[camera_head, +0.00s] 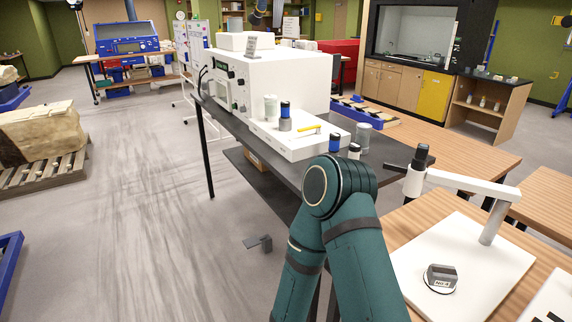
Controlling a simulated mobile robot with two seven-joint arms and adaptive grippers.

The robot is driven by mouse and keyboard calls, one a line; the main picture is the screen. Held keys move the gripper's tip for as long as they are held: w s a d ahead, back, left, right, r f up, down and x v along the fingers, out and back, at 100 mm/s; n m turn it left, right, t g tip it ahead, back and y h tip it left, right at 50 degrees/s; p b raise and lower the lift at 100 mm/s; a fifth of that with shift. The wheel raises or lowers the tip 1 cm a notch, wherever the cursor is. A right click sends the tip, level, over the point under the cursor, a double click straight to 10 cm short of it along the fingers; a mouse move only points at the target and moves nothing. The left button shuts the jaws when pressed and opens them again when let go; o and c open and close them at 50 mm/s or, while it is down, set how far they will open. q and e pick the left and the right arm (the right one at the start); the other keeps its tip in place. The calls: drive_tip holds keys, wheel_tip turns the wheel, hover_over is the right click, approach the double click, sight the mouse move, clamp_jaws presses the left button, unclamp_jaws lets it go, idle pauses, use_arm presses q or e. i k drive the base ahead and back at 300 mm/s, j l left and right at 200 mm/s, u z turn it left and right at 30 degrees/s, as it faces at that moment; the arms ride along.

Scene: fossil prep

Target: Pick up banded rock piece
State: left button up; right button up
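A small dark grey piece (441,275) with a pale mark on its front sits on a round disc. The disc is on the white base plate (465,250) of a microscope-like stand on the wooden table at the right. It may be the banded rock piece, but I cannot make out bands at this size. A bent teal arm of mine rises from the bottom middle, to the left of that plate. Neither of my grippers shows in the picture.
A white boxy machine (270,82) stands on a dark bench (240,125), with a white tray (297,140) and several small jars in front. The stand's white arm (470,184) overhangs its plate. A pale block (42,132) lies on a pallet at the left. The middle floor is mostly clear.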

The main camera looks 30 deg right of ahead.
sight(444, 276)
drive_tip(key=i, duration=0.7)
drive_tip(key=i+z, duration=0.15)
drive_tip(key=i, duration=0.6)
drive_tip(key=i+j+z, duration=0.1)
drive_tip(key=z, duration=2.95)
